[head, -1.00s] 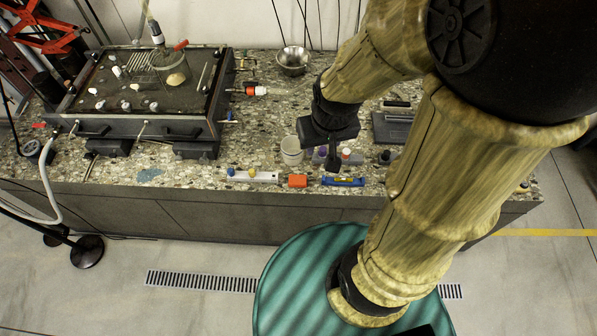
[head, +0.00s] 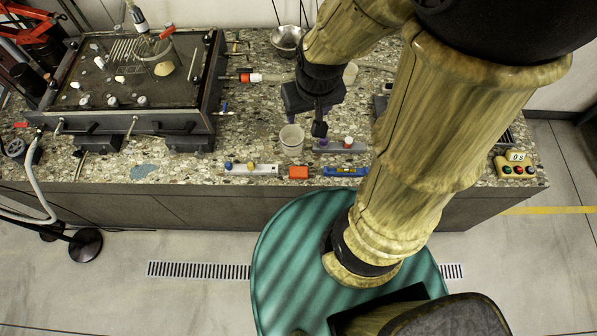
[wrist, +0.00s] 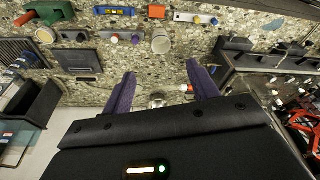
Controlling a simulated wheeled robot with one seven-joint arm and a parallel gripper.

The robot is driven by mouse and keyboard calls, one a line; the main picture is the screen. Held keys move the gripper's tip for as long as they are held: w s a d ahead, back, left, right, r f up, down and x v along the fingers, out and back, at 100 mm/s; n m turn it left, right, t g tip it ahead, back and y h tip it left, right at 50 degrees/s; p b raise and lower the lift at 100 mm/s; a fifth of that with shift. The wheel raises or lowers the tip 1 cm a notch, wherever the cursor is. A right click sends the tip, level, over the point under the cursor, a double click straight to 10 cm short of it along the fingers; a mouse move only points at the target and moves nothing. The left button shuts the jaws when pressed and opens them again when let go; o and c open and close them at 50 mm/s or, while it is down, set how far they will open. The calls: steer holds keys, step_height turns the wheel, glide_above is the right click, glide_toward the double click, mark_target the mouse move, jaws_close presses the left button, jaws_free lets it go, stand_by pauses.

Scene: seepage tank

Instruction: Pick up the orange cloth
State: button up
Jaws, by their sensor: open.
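A small orange block-like item (head: 298,172), which looks like the folded orange cloth, lies on the speckled counter near its front edge. It also shows at the top of the wrist view (wrist: 156,11). It sits between a pale bar with knobs and a blue level. My gripper (head: 320,124) is above the counter, behind the orange item and right of a white cup, apart from the orange item. In the wrist view my gripper (wrist: 164,82) has its two purple fingers spread, with nothing between them.
The white cup (head: 291,139), pale bar (head: 250,168) and blue level (head: 343,171) stand near the orange item. A grey block with knobs (head: 341,146) is behind it. The seepage tank (head: 130,80) fills the left; a timer box (head: 516,164) is at right. Counter front-left is mostly bare.

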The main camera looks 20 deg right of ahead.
steer(key=shift+o, duration=0.2)
steer(key=w+a+f+m+t+y+b, duration=0.1)
steer(key=w+a+f+m+t+b, duration=0.1)
steer(key=w, duration=0.8)
step_height(320, 180, down, 3)
steer(key=a+m+b, duration=0.1)
steer(key=a+m, duration=0.1)
steer(key=shift+w+a+m+b, duration=0.15)
steer(key=shift+a+m+b, duration=0.15)
steer(key=shift+a+m, duration=0.1)
steer(key=w+f+m+t+h+b, duration=0.1)
steer(key=w+f+m+h+b, duration=0.3)
steer(key=w+f+m, duration=0.6)
steer(key=s+a+f+m+g+h+b, duration=0.1)
steer(key=s+f+m+g+b, duration=0.4)
steer(key=s+f, duration=0.5)
step_height(320, 180, down, 4)
steer(key=shift+a+r+m+g, duration=0.2)
steer(key=shift+a+m+g, duration=0.15)
steer(key=shift+m+g, duration=0.65)
steer(key=shift+a, duration=0.1)
steer(key=b, duration=0.1)
glide_above(297, 171)
steer(key=a, duration=0.2)
steer(key=f, duration=1.1)
steer(key=shift+w+f, duration=0.15)
steer(key=shift+w, duration=0.2)
